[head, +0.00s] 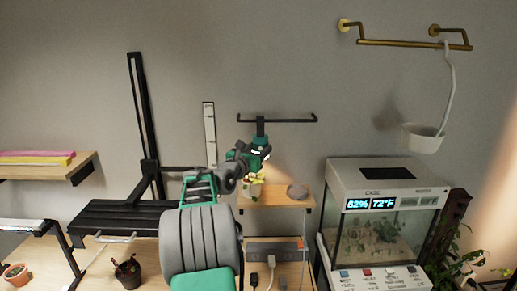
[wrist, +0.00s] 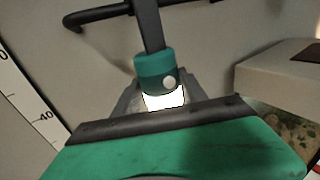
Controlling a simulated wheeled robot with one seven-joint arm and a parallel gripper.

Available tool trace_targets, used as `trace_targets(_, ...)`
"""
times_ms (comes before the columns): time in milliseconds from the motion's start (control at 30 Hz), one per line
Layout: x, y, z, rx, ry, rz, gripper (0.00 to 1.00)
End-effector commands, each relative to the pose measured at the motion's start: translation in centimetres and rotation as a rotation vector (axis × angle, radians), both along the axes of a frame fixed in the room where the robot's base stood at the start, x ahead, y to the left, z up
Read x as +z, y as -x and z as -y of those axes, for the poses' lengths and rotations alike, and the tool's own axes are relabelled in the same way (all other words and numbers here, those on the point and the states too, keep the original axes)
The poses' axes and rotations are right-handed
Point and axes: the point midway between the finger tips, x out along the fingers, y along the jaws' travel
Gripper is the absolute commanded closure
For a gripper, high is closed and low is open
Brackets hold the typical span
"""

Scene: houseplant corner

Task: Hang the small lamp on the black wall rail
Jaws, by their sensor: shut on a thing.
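The small lamp has a teal collar, a lit white lower part and a dark upright stem or hook; it shows in the head view (head: 261,141) and in the wrist view (wrist: 154,66). My gripper (head: 256,156) is shut on the lamp from below; it also shows in the wrist view (wrist: 157,92). The black wall rail (head: 291,121) is a thin bar with upturned ends, also at the top of the wrist view (wrist: 104,14). The lamp's stem crosses in front of the rail. I cannot tell whether its top hooks over the bar.
A small wooden shelf (head: 279,197) with a grey round object (head: 297,190) is below the rail. A glass terrarium (head: 385,225) stands to the right. A white pot (head: 422,139) hangs from a brass rail (head: 408,43). A white ruler strip (head: 210,132) is left of the black rail.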

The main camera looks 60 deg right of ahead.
Motion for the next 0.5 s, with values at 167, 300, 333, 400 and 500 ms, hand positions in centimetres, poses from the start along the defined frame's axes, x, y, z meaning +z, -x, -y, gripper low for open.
trace_targets(167,-0.05,0.00,0.00,0.000,-0.001,0.000,1.00)
trace_targets(300,-0.09,0.00,-0.01,0.000,-0.001,0.000,1.00)
trace_targets(333,-0.09,0.00,0.00,0.000,-0.001,0.000,1.00)
trace_targets(400,-0.11,0.00,0.00,0.000,-0.002,-0.001,1.00)
trace_targets(500,-0.13,0.00,0.00,0.000,-0.002,-0.001,0.46)
